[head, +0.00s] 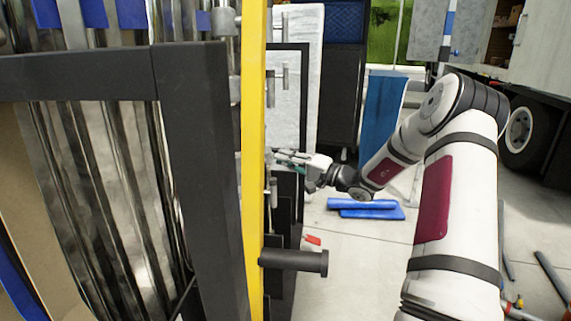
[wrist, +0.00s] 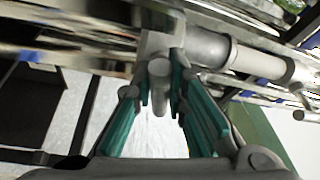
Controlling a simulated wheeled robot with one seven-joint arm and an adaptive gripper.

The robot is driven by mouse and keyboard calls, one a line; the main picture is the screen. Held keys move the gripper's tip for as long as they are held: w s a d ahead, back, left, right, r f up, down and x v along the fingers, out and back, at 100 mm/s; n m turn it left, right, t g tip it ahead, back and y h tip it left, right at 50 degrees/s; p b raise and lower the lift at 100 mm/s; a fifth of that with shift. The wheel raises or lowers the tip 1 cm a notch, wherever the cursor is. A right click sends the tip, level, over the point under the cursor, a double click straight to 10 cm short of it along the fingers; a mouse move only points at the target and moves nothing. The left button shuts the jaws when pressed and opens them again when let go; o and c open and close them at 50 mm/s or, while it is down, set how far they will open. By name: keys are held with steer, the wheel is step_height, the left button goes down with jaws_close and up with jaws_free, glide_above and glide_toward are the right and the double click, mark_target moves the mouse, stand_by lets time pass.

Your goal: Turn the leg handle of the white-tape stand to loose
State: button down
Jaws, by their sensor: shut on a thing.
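In the wrist view a grey leg handle (wrist: 158,88) sticks out from a metal collar on a stand (wrist: 222,50). The two teal fingers of my gripper (wrist: 161,85) lie on either side of this handle, shut on it. In the head view my gripper (head: 283,157) reaches left into the row of stands, just right of the yellow post. The handle between the fingers cannot be made out there. I cannot make out white tape on this stand in either view.
A yellow post (head: 253,120) and a black frame (head: 195,130) stand close on the left. A black peg (head: 295,261) juts out below my gripper. Blue-taped metal stands (head: 95,15) fill the upper left. Blue pieces (head: 368,209) lie on the floor, which is otherwise mostly open nearby.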

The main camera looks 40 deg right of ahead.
steer(key=n+y, duration=0.1)
steer(key=n, duration=0.1)
steer(key=n+y, duration=0.1)
steer(key=n, duration=0.2)
steer(key=f+n+y, duration=0.1)
steer(key=n, duration=0.1)
steer(key=shift+w+d+n+t, duration=0.2)
steer(key=shift+n+t, duration=0.1)
steer(key=shift+t, duration=0.1)
steer(key=n+y, duration=0.1)
steer(key=n, duration=0.2)
steer(key=n+g+y, duration=0.1)
steer(key=n, duration=0.2)
steer(key=n+y, duration=0.2)
steer(key=n, duration=0.1)
steer(key=shift+w+d+f+g, duration=0.2)
steer(key=shift+w+g, duration=0.1)
steer(key=shift+g, duration=0.1)
steer(key=c, duration=1.6)
jaws_free()
steer(key=shift+r, duration=0.1)
steer(key=shift+d, duration=0.1)
steer(key=v, duration=1.2)
steer(key=shift+w, duration=0.1)
